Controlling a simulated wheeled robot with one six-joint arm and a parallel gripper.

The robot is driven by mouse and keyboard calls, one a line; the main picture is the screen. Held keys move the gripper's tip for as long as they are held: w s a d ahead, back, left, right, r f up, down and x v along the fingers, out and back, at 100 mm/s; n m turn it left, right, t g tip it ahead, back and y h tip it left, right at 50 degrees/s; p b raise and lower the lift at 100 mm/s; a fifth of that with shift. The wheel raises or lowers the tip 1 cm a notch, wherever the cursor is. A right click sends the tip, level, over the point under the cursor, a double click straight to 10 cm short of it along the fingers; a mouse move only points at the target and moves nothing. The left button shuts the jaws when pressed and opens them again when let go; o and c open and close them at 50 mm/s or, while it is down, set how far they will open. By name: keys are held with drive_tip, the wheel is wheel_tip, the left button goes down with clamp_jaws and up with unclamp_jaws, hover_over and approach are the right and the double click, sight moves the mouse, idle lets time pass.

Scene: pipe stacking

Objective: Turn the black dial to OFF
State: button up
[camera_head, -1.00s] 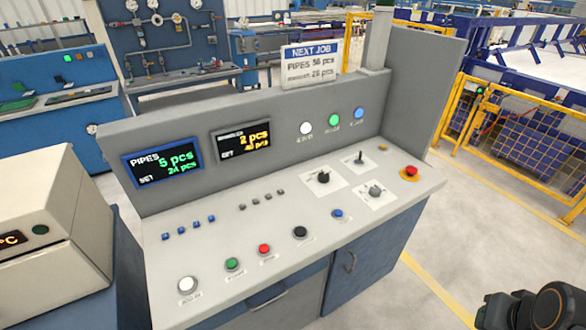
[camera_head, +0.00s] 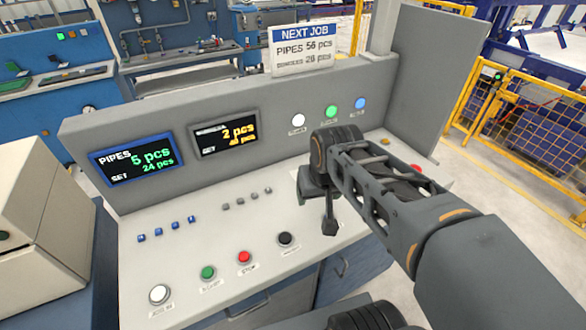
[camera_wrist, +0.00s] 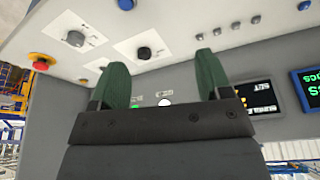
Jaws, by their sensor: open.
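The black dial (camera_wrist: 144,51) sits on a white plate on the console top and shows in the wrist view, between and beyond my two green fingers. Its pointer setting and label are too small to read. My gripper (camera_wrist: 161,60) is open with nothing between its fingers, apart from the dial. In the head view my arm reaches over the right part of the console and hides the dial.
A grey dial (camera_wrist: 75,38) and a red emergency button (camera_wrist: 41,60) on a yellow base are nearby. In the head view, a black button (camera_head: 286,239), red button (camera_head: 244,257) and green button (camera_head: 208,272) line the console front. The upright panel holds screens (camera_head: 225,135).

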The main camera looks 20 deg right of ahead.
drive_tip(key=w+d, duration=0.1)
drive_tip(key=w, duration=0.3)
drive_tip(key=w+d+m+g, duration=0.1)
drive_tip(key=w, duration=0.3)
drive_tip(key=w+d+r+m, duration=0.1)
drive_tip(key=w, duration=0.3)
drive_tip(key=shift+d+r+g, duration=0.1)
drive_tip(key=shift+d+g, duration=0.2)
drive_tip(key=w+d+f+m+g, duration=0.1)
drive_tip(key=w+d+f, duration=0.25)
drive_tip(key=w, duration=0.25)
drive_tip(key=w+d+f+m+g, duration=0.1)
drive_tip(key=w+d+f+m, duration=0.1)
drive_tip(key=w+d+f, duration=0.3)
drive_tip(key=f, duration=0.3)
drive_tip(key=w+a+f+p, duration=0.1)
drive_tip(key=f, duration=0.6)
drive_tip(key=shift+w+a, duration=0.15)
drive_tip(key=shift+a, duration=0.25)
drive_tip(key=shift+f+p, duration=0.3)
drive_tip(key=shift+f, duration=0.65)
drive_tip(key=c, duration=0.9)
